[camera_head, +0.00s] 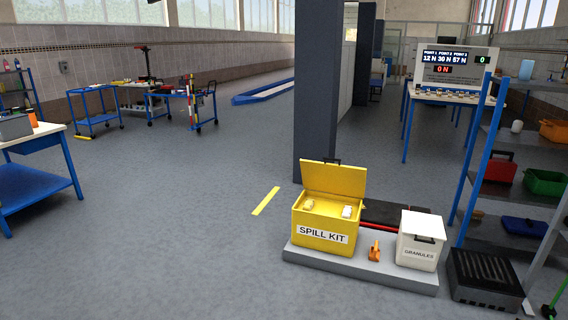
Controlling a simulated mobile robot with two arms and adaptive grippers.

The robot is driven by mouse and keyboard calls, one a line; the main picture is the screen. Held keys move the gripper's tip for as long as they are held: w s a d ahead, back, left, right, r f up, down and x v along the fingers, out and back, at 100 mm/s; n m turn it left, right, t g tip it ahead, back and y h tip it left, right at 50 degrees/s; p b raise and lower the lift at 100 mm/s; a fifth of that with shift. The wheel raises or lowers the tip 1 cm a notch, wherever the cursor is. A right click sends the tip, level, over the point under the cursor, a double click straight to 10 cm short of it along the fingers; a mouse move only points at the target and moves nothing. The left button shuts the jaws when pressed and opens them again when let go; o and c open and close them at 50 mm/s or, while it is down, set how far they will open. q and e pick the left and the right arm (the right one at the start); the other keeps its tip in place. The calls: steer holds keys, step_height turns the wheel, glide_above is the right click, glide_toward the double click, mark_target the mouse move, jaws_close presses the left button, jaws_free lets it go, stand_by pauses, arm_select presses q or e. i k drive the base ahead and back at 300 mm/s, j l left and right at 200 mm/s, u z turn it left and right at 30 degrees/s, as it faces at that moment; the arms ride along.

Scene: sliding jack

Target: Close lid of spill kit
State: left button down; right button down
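The yellow spill kit box (326,234) stands on a low grey platform in the lower middle of the head view. Its front bears the label "SPILL KIT". Its yellow lid (334,179) is open and stands up at the back of the box, with a dark handle on its top edge. Pale items show inside the box near its rim. Neither of my grippers is in view.
The grey platform (360,272) also carries a white granules box (419,240) and a small orange object (375,251). A dark pillar (325,90) rises behind the kit. Shelving and a black crate (484,277) stand at right. The floor in front and left is clear.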

mark_target(339, 179)
steer(key=i, duration=2.25)
